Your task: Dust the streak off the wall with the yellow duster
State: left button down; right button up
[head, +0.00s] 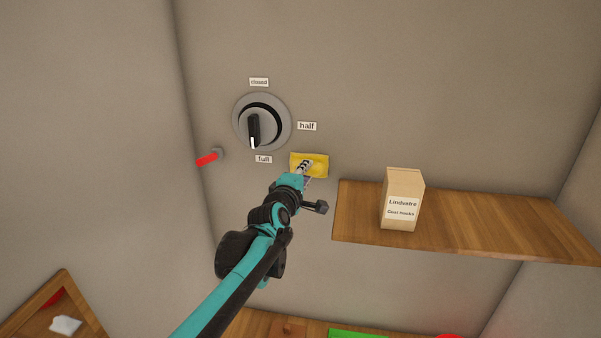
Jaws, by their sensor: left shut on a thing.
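The yellow duster (321,160) is a small flat yellow pad up at the back wall (400,80), just below the "half" label and right of the "full" label. My left gripper (305,168) is shut on it, with the arm reaching up from the bottom. The duster looks close against the wall; I cannot tell whether it touches. No streak shows on the wall; the duster and gripper hide a small patch of it. My right gripper is not in view.
A round dial (262,122) with a black knob sits left of the duster. A red-tipped lever (208,158) sticks out farther left. A wooden shelf (470,225) on the right bears a cardboard box (402,190). Below lie a wooden tray (30,306) and a green item (358,333).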

pick_arm(q)
jog(key=shift+d, duration=0.2)
jog(key=shift+w+a, duration=0.2)
jog(key=shift+a, duration=1)
jog(key=shift+s+d, duration=0.25)
jog(key=shift+d, duration=0.95)
jog(key=shift+w+a, duration=0.15)
jog(key=shift+a, duration=0.45)
jog(key=v, duration=0.7)
jog(key=shift+d+f, duration=0.3)
jog(key=shift+d, duration=0.1)
